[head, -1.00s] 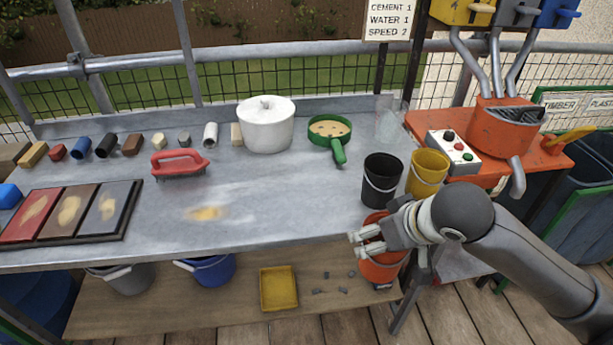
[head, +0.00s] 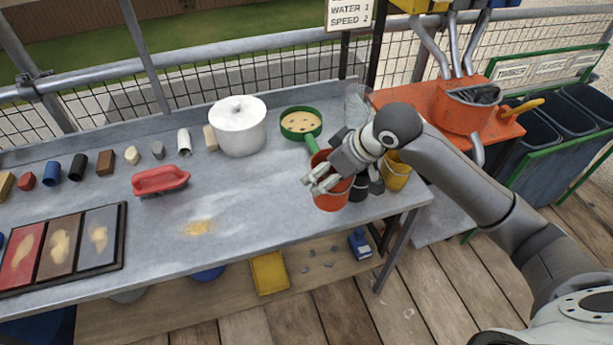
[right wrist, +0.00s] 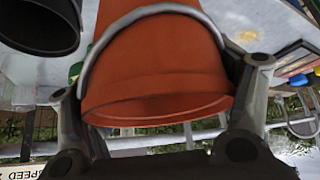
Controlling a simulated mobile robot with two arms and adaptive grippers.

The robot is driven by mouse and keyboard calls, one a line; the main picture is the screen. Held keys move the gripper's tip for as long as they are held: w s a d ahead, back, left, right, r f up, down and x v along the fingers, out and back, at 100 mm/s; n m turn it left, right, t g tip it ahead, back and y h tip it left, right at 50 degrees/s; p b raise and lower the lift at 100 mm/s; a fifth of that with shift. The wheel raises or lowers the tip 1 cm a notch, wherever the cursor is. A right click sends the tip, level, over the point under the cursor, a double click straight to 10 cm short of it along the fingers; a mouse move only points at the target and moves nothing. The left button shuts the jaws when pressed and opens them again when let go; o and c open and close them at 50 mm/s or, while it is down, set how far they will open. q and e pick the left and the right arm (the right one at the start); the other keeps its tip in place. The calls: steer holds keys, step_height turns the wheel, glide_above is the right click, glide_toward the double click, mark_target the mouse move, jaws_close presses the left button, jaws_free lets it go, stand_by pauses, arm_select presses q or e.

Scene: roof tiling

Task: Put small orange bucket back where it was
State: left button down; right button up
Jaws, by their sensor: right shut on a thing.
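The small orange bucket (head: 332,198) is in my right gripper (head: 318,181), whose fingers are shut on it. The bucket appears over the front right part of the grey tabletop; I cannot tell whether its base touches. In the right wrist view the orange bucket (right wrist: 155,70) sits between the two fingers, with its grey handle across it. A black bucket (head: 359,190) stands just right of it, partly hidden by my gripper; it also shows in the right wrist view (right wrist: 40,25). A yellow bucket (head: 396,176) is farther right, partly behind my arm. My left gripper is not in view.
A green pan (head: 300,123) and a white pot (head: 238,127) stand behind. A red-handled brush (head: 160,181) lies at left. The grey table (head: 255,200) is clear left of the bucket. The lower shelf holds a yellow tray (head: 269,273) and a blue object (head: 360,243).

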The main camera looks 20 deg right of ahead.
mark_target(320, 161)
steer(key=w, duration=0.1)
steer(key=w+f, duration=0.1)
steer(key=w+a, duration=0.1)
steer(key=shift+w+a+f+p, duration=0.1)
steer(key=shift+w+f+p, duration=0.05)
steer(key=shift+w+p, duration=0.15)
steer(key=x, duration=0.3)
steer(key=d+p+x, duration=0.1)
steer(key=x, duration=0.2)
steer(key=d+x, duration=0.1)
steer(key=x, duration=0.2)
steer(key=shift+w+a+f+p, duration=0.1)
steer(key=shift+w+f+p, duration=0.15)
steer(key=shift+f, duration=0.5)
steer(key=shift+f, duration=0.15)
steer(key=o, duration=1.7)
steer(key=shift+s, duration=0.1)
steer(key=shift+c, duration=0.2)
